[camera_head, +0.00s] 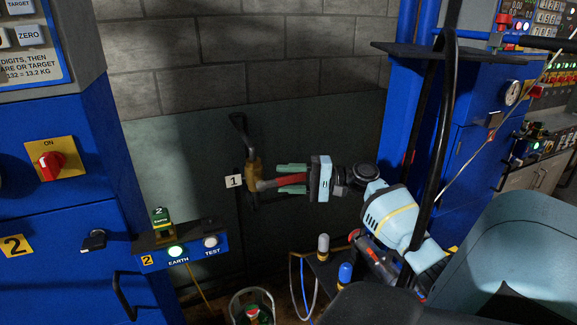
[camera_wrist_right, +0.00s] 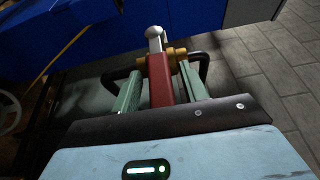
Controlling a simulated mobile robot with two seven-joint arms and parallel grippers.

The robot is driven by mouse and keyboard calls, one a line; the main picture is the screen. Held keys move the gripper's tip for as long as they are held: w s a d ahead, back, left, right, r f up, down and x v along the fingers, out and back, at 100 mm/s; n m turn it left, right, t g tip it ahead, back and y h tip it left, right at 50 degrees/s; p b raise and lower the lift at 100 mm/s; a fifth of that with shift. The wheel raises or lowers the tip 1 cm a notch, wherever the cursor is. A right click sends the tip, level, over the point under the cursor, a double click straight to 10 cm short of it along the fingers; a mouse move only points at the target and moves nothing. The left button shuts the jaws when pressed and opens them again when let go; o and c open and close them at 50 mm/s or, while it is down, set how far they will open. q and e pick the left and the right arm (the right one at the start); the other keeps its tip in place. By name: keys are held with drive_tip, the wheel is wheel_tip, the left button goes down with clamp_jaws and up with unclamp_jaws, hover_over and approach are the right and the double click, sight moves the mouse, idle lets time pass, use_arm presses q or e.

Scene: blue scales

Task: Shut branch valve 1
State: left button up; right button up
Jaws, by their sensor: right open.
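Branch valve 1 has a brass body (camera_head: 254,171) on a black pipe in front of the grey-green wall panel, beside a white "1" label (camera_head: 233,181). Its red lever (camera_head: 291,180) points right from the body. In the right wrist view the red lever (camera_wrist_right: 160,82) lies between my fingers, with the brass body (camera_wrist_right: 176,54) beyond. My right gripper (camera_head: 293,177) is open, its green fingers on either side of the lever. Whether either finger touches it, I cannot tell. My left gripper is not in view.
A blue cabinet (camera_head: 60,225) with a red switch (camera_head: 50,166) stands left. An EARTH/TEST box (camera_head: 180,250) juts out from it. A bucket (camera_head: 252,305) stands below the valve. Blue cabinets and a black post (camera_head: 440,150) stand right, near my arm.

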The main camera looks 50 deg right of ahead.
sight(303, 179)
drive_tip(key=b+v, duration=0.1)
drive_tip(key=v, duration=0.5)
drive_tip(key=shift+s+d, duration=0.55)
drive_tip(key=shift+s, duration=0.15)
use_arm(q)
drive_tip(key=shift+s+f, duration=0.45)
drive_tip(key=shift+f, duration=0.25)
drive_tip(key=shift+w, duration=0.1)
